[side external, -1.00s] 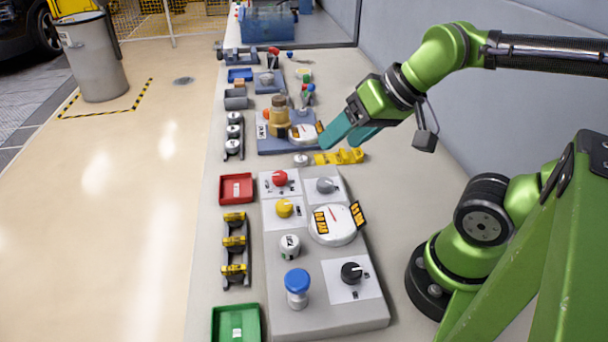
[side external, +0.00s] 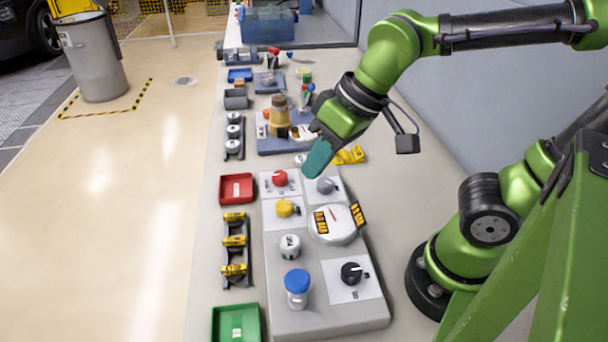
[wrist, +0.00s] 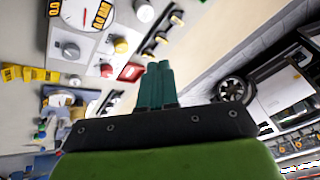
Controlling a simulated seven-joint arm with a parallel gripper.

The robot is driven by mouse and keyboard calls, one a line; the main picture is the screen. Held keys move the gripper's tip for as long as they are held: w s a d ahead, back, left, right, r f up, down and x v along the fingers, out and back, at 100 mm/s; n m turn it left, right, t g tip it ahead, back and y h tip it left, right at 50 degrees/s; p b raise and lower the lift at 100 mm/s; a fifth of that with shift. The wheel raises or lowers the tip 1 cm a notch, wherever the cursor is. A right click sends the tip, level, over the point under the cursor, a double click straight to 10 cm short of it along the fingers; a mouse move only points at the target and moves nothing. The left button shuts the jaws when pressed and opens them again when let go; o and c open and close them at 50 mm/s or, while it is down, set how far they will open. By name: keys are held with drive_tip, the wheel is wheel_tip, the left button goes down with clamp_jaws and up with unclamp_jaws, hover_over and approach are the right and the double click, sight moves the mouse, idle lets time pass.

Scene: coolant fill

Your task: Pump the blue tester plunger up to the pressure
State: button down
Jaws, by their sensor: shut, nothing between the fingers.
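The blue tester plunger (side external: 297,281) stands upright at the near left of the grey tester panel (side external: 340,320), its blue cap on a clear-white body. The panel also bears a round gauge (side external: 333,224) with a red needle, a black knob (side external: 351,272), a yellow knob (side external: 284,208), a red knob (side external: 280,178) and a grey knob (side external: 325,185). My gripper (side external: 314,172) is shut and empty, held above the far end of the panel, well away from the plunger. In the wrist view the teal fingers (wrist: 158,85) are together, and the gauge (wrist: 78,12) shows at upper left.
A red tray (side external: 237,174), a rack of yellow pieces (side external: 235,268) and a green tray (side external: 215,325) line the panel's left. Beyond it stand a yellow holder (side external: 350,155) and a blue-based fixture with a tan bottle (side external: 279,112). Bare bench lies right of the panel.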

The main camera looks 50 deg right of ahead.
drive_tip(key=s+a+r+n+g+h, duration=0.2)
drive_tip(key=s+a+n+g+h, duration=0.1)
drive_tip(key=a+n, duration=0.5)
drive_tip(key=shift+s+a+n+g, duration=0.3)
drive_tip(key=shift+a+g, duration=0.4)
drive_tip(key=shift+a, duration=0.25)
approach(299, 277)
wheel_tip(299, 277, down, 7)
drive_tip(key=shift+r, duration=0.1)
drive_tip(key=shift+f, duration=1.5)
